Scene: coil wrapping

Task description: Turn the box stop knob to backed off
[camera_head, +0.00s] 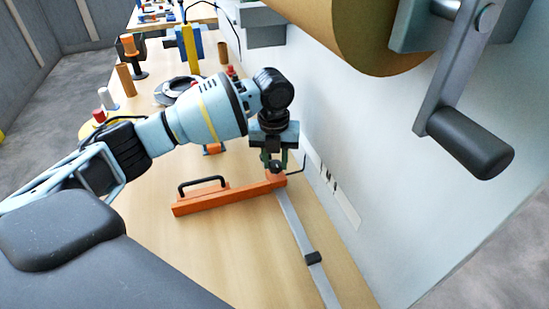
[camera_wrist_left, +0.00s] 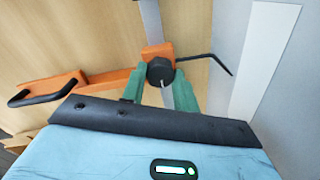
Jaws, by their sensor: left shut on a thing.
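The box stop is an orange bar (camera_head: 225,197) with a black handle (camera_head: 203,184), lying across a grey metal rail (camera_head: 300,232) on the wooden table. Its black round knob (camera_head: 277,167) is at the rail end of the bar, and the knob shows in the left wrist view (camera_wrist_left: 160,71) between green fingertips. My left gripper (camera_wrist_left: 160,90) reaches down from above and is shut on the knob, one finger on each side. In the head view the gripper (camera_head: 276,157) partly hides the knob. My right gripper is not in view.
A bent black rod (camera_wrist_left: 210,60) sticks out beside the knob toward the pale wall. A dark crank handle (camera_head: 470,143) and a brown roll (camera_head: 365,45) overhang at upper right. The near table is clear.

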